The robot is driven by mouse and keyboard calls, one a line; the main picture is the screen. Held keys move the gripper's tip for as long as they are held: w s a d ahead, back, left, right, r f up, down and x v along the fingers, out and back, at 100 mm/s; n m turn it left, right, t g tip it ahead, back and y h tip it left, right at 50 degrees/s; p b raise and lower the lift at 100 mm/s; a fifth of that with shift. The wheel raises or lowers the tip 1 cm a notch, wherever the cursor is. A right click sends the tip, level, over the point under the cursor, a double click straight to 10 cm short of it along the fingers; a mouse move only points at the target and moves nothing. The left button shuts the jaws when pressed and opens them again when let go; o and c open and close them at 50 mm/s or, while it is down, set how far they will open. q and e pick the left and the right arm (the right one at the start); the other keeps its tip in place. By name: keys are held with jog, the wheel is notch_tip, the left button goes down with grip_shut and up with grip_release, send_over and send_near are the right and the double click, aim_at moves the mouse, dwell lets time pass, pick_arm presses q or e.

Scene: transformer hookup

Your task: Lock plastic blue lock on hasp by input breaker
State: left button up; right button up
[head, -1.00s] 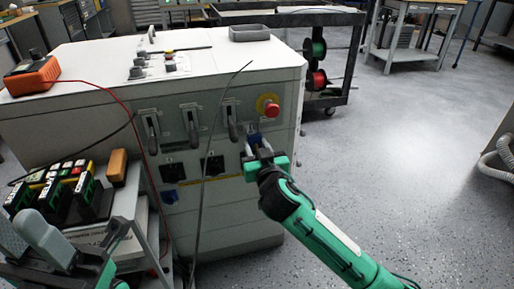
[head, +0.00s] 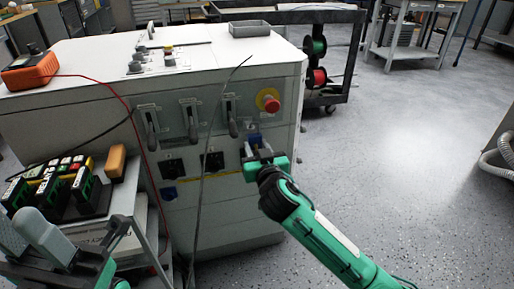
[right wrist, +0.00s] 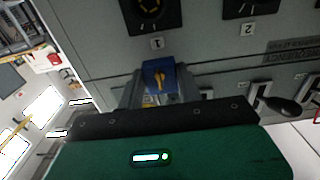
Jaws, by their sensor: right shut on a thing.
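My right gripper (head: 257,146) is shut on a blue lock (head: 253,138) at the front panel of the white cabinet (head: 240,215), below and left of the red stop button (head: 268,100). The lock (right wrist: 158,78) also shows in the right wrist view, between the fingers, with a yellow-orange part on its face. The hasp is not clearly visible there, so I cannot tell whether the lock touches it. Lever breakers (head: 189,120) line the panel above. My left arm shows at the lower left; its fingertips cannot be made out.
A thin grey cable (head: 203,170) and a red lead (head: 140,130) hang before the panel. A cart with devices (head: 75,190) stands at left.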

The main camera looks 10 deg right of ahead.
jog(key=shift+f, duration=0.15)
jog(key=o, duration=1.2)
jog(key=shift+c, duration=0.2)
jog(key=shift+s+p, duration=0.5)
jog(key=shift+s, duration=2)
